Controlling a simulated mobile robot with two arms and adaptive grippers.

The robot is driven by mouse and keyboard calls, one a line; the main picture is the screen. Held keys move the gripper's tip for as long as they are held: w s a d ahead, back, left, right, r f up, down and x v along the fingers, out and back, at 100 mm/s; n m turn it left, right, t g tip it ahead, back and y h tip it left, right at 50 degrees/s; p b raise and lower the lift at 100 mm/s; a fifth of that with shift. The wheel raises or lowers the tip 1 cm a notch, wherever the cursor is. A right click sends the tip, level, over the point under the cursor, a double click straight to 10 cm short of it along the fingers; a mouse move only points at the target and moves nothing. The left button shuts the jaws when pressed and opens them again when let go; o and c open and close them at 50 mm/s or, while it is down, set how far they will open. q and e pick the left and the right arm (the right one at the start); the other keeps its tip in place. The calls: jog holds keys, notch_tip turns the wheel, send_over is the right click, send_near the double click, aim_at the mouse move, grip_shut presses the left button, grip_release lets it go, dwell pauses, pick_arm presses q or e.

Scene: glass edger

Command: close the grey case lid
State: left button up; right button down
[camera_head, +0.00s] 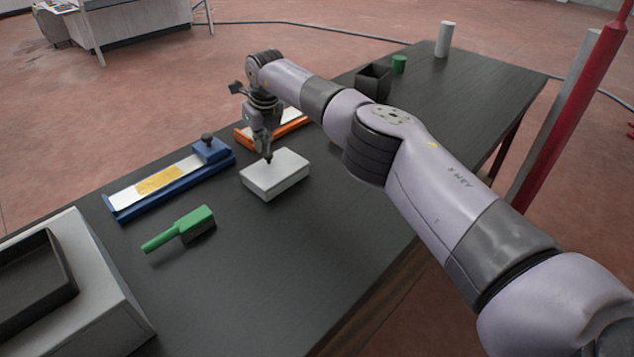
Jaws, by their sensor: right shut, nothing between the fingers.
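The grey case (275,179) is a small light box on the black table. Its lid lies flat on top and looks closed, though I cannot tell if the seam is fully shut. My right gripper (268,159) points down at the far left part of the lid, with its fingers together and nothing between them. The fingertips are at or just above the lid; I cannot tell if they touch it. My left gripper is not in view.
A blue fixture (170,181) stands left of the case, and an orange one (272,129) behind it. A green brush (181,229) lies in front. A black box (373,81), green cup (399,64) and white cylinder (445,39) stand farther back. The table's right front is clear.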

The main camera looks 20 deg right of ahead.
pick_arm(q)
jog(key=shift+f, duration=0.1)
pick_arm(e)
jog(key=shift+w+d+f, duration=0.1)
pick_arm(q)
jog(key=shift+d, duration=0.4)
